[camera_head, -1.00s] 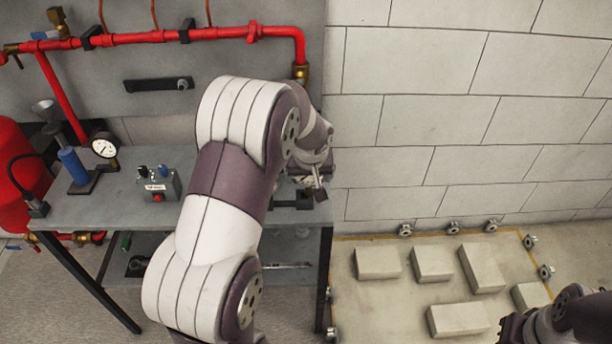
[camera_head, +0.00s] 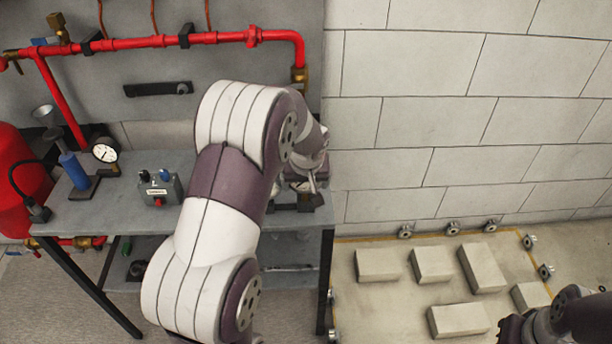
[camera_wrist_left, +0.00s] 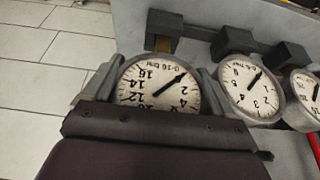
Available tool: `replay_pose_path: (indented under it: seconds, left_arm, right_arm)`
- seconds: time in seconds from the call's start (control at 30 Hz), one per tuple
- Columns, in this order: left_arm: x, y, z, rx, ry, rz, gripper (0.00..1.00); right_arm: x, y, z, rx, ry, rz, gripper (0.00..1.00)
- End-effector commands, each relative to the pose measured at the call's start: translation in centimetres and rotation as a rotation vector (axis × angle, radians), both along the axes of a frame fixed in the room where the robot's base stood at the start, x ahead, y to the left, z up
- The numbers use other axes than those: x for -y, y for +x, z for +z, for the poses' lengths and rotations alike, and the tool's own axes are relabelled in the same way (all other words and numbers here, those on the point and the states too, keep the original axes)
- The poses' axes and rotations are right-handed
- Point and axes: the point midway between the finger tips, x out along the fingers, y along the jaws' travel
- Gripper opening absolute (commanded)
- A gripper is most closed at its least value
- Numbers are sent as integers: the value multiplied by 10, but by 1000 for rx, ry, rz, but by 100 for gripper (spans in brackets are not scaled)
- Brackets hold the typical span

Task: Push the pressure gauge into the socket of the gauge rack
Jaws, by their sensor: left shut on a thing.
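In the left wrist view the pressure gauge (camera_wrist_left: 158,84), a round white dial marked 0-16 bar, sits between the fingers of my left gripper (camera_wrist_left: 157,92). The gripper is shut on it, and the dial appears upside down. Past its rim is a dark block with a brass piece (camera_wrist_left: 163,44), part of the gauge rack. The gauge's rear is hidden, so I cannot tell whether it touches the socket. In the head view my left gripper (camera_head: 307,188) is low at the bench's right end, largely behind my arm. Only part of my right arm shows, at lower right.
Two more gauges, one marked 0-6 bar (camera_wrist_left: 252,92) and one cut off (camera_wrist_left: 306,98), stand close beside the held gauge. The bench (camera_head: 125,200) carries a switch box (camera_head: 160,188) and a separate gauge (camera_head: 105,152). Red pipe (camera_head: 150,42) runs above.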

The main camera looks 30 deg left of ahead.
Motion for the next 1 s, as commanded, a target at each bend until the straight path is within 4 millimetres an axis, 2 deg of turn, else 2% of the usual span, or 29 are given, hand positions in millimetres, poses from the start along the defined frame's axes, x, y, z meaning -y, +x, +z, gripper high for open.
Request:
replay_pose_path:
  seconds: [0.03, 0.2, 1.0]
  left_arm:
    - [0, -3, 5, -11, 1, 0, 10]
    - [2, -4, 16, 1, 8, -1, 10]
    - [8, 3, 22, 6, 12, 1, 10]
  right_arm:
    - [0, 0, 5, 0, 0, 0, 0]
    - [0, 0, 9, 0, 0, 0, 0]
    - [0, 0, 7, 0, 0, 0, 0]
